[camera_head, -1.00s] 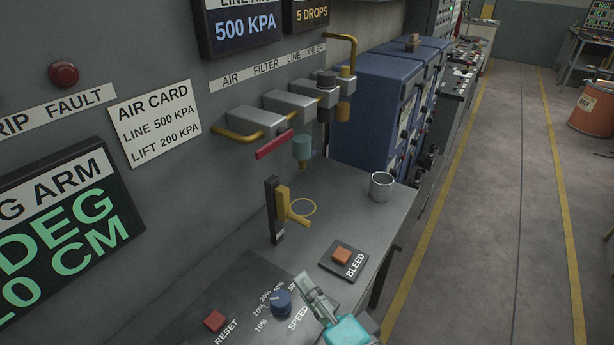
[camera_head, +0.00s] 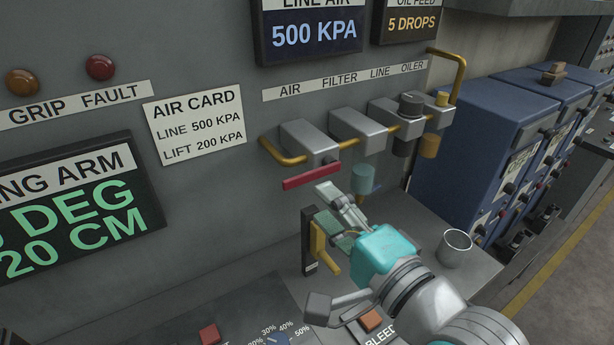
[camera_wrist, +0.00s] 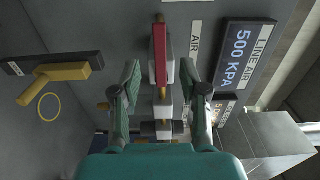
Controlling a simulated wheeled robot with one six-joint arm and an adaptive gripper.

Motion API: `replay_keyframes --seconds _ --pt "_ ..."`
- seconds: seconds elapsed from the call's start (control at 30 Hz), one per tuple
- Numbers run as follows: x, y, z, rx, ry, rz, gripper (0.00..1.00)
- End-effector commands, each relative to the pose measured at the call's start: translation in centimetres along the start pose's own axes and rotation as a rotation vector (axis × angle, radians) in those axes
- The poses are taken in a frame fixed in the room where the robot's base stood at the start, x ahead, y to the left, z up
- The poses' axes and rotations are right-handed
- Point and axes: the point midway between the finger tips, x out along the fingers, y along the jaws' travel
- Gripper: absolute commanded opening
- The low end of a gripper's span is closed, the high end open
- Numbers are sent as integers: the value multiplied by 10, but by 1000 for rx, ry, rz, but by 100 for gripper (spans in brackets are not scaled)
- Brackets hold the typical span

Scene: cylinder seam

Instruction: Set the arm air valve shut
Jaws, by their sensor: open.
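The arm air valve is a grey block (camera_head: 308,142) on the wall pipe under the AIR label, with a red lever (camera_head: 312,176) across its front, running roughly along the pipe. My gripper (camera_head: 331,207) is open and empty, just below and right of the lever in the head view. In the wrist view the red lever (camera_wrist: 160,62) lines up with the gap between the two spread fingers of my gripper (camera_wrist: 160,75). Neither finger visibly touches it. How far the lever lies beyond the fingertips I cannot tell.
A yellow handle on a dark upright post (camera_head: 310,240) stands just below my gripper. The filter's teal bowl (camera_head: 364,178) hangs close behind it. A metal cup (camera_head: 455,248) stands on the bench at right. The LINE AIR display (camera_head: 313,32) reads 500 KPA.

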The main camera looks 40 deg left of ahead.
Motion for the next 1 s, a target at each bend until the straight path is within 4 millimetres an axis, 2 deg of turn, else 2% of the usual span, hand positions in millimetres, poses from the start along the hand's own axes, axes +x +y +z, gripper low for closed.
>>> replay_keyframes --seconds 0.2,0.4,0.6,0.87,0.9,1.0 --pt "41 0 1 0 -3 1 44" --pt "68 0 0 0 -1 0 44" --pt "80 0 0 -1 -1 0 44" --pt "81 0 0 -1 0 0 44" --pt "81 0 0 -1 0 0 41" --pt "81 0 0 -1 0 0 16"
